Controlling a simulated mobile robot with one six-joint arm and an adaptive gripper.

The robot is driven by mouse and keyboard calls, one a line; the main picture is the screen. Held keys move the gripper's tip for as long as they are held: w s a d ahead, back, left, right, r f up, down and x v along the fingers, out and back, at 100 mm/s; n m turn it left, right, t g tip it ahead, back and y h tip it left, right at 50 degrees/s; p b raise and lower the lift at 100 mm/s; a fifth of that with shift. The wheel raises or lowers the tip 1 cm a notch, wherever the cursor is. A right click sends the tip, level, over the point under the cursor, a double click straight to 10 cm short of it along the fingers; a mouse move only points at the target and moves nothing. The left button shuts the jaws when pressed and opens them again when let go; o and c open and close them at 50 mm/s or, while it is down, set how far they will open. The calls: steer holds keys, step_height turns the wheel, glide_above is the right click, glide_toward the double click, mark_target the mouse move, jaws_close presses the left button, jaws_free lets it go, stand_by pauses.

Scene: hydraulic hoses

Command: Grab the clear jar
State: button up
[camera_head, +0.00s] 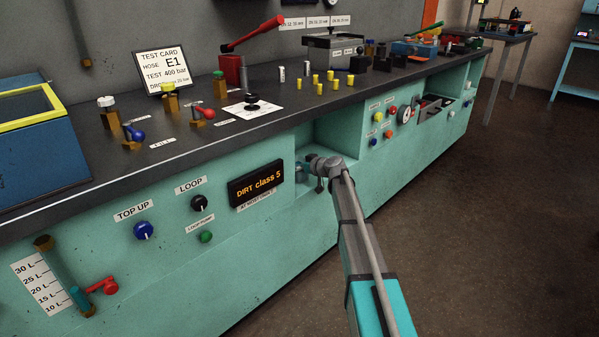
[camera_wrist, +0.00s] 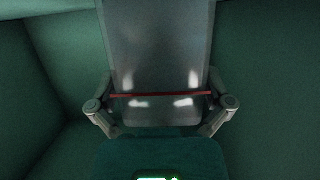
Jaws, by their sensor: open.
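The clear jar (camera_wrist: 162,48) fills the upper middle of the wrist view. My gripper (camera_wrist: 162,97) is open, with one finger at each side of the jar. I cannot tell whether the fingers touch it. In the head view my gripper (camera_head: 306,170) reaches into a recess in the front of the green bench, and the jar cannot be made out clearly there.
The recess walls (camera_wrist: 275,75) stand close on both sides and behind the jar. The bench front carries a dirt class display (camera_head: 256,183) left of the recess and several knobs to its right. The bench top (camera_head: 220,150) holds fittings and cards. The floor (camera_head: 480,220) at right is clear.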

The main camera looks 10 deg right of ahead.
steer(key=c, duration=0.9)
steer(key=shift+r, duration=0.1)
step_height(320, 180, up, 10)
steer(key=p, duration=1)
stand_by(0.5)
